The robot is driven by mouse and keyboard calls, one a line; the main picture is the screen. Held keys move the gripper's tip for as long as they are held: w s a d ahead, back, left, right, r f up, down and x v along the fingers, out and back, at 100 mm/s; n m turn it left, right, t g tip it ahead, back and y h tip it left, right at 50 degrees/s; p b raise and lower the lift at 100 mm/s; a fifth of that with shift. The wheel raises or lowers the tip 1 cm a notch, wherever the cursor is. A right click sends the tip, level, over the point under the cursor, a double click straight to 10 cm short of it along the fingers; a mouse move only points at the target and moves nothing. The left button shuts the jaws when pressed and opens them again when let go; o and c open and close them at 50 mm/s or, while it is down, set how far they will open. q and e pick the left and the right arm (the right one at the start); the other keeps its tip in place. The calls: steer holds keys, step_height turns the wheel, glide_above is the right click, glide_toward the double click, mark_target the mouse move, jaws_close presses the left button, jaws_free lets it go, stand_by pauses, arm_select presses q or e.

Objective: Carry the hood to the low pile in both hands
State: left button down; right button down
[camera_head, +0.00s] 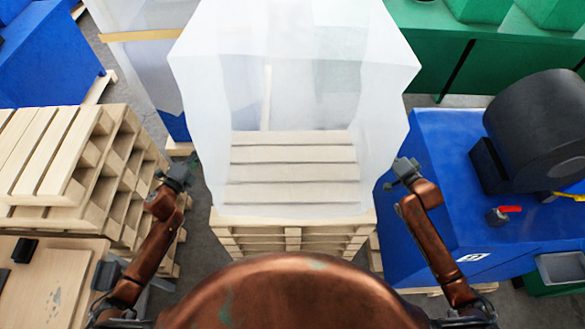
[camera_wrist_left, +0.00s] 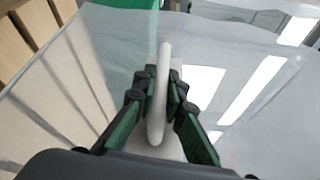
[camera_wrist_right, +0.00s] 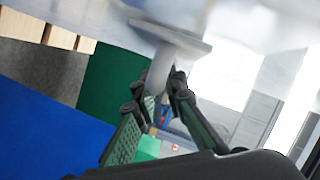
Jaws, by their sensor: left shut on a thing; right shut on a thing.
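The hood (camera_head: 290,60) is a large translucent white cover in the middle of the head view, hanging over a low pile of pallets (camera_head: 292,222). The pile's top slats show through the hood's front wall. My left gripper (camera_head: 183,172) is at the hood's left side, shut on a white handle (camera_wrist_left: 161,95) in the left wrist view. My right gripper (camera_head: 398,170) is at the hood's right side, shut on a pale handle (camera_wrist_right: 158,72) in the right wrist view. Whether the hood's lower edge touches the pile I cannot tell.
A taller pallet stack (camera_head: 75,170) stands close on the left. A blue machine (camera_head: 440,150) with a black motor (camera_head: 540,125) stands close on the right. Green machines (camera_head: 480,45) are at the back right. Another translucent cover (camera_head: 135,50) stands behind on the left.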

arm_select(q)
steer(key=shift+a+r, duration=0.15)
steer(key=shift+a, duration=0.05)
arm_select(e)
steer(key=shift+d+r, duration=0.1)
steer(key=shift+r, duration=0.1)
steer(key=shift+f, duration=0.15)
